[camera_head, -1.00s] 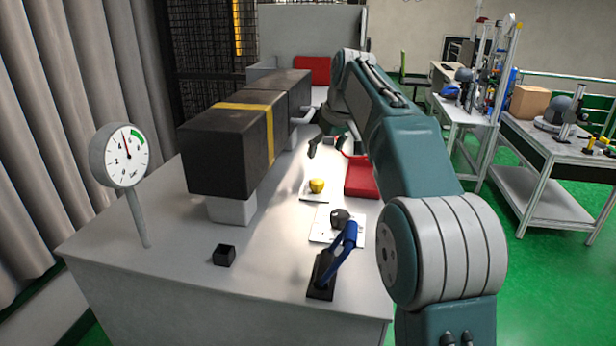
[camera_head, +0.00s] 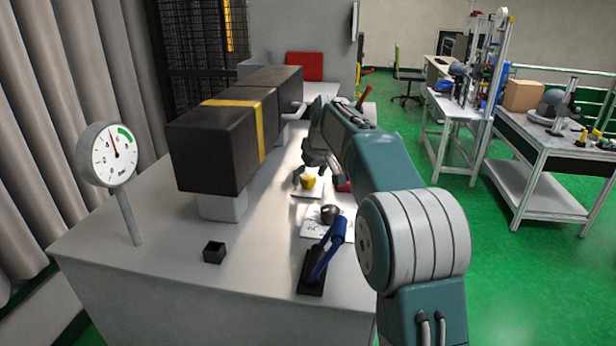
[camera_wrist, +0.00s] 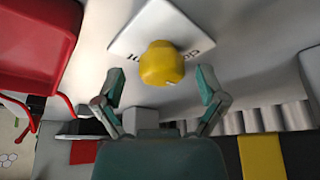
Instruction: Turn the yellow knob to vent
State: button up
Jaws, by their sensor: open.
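The yellow knob (camera_head: 309,181) sits on a white printed plate on the bench. In the wrist view the knob (camera_wrist: 161,64) is just beyond my fingertips, centred between them. My gripper (camera_head: 314,177) is close above and beside the knob, and my gripper's fingers (camera_wrist: 160,84) are spread with nothing between them. Contact with the knob is not evident. The plate's lettering (camera_wrist: 198,50) is partly visible beside the knob but not fully readable. A dial gauge (camera_head: 114,155) stands at the left, its needle near the top, left of the green band.
A dark block with a yellow band (camera_head: 230,130) stands left of the knob. A blue-handled lever (camera_head: 325,252), a dark round knob (camera_head: 330,213) and a small black box (camera_head: 214,252) are nearer. A red object (camera_wrist: 38,45) lies beside the plate.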

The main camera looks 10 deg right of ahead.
jog(key=shift+d, duration=0.15)
jog(key=c, duration=1.2)
jog(key=shift+o, duration=0.2)
jog(key=shift+a, duration=0.35)
